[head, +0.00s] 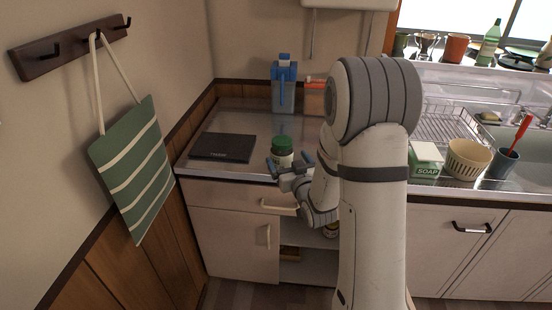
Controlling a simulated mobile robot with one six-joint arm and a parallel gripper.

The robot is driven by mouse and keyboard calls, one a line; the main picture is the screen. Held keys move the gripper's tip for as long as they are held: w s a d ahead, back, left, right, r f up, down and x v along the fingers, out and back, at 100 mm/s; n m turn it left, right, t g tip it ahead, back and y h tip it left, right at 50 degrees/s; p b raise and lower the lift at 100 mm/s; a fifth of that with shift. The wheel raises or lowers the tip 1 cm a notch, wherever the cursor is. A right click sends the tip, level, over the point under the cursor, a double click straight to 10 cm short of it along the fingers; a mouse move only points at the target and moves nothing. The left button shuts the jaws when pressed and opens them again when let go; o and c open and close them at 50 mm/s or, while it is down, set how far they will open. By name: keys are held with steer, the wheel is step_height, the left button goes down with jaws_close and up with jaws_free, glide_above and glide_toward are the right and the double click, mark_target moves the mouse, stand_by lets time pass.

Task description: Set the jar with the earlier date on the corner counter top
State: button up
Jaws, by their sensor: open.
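A jar with a green lid (282,147) stands upright on the corner counter top (248,122). Its label and any date on it are too small to read. My gripper (289,164) is open at the counter's front edge, with its fingers at the lower part of this jar. Whether they touch it I cannot tell. A small yellowish item (331,231), perhaps another jar, shows in the open cabinet below, mostly hidden by my arm.
A dark flat board (223,147) lies left of the jar. A blue jug (284,87) and an orange-topped container (314,98) stand behind. A soap box (426,160), basket (467,159) and dish rack (447,125) are on the right. A striped bag (133,165) hangs left.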

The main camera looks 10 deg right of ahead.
steer(key=shift+w+a, duration=0.1)
steer(key=shift+w, duration=0.4)
steer(key=w, duration=0.4)
steer(key=w+a+f, duration=0.1)
steer(key=w, duration=0.1)
steer(key=shift+w+p, duration=0.4)
steer(key=shift+c, duration=0.3)
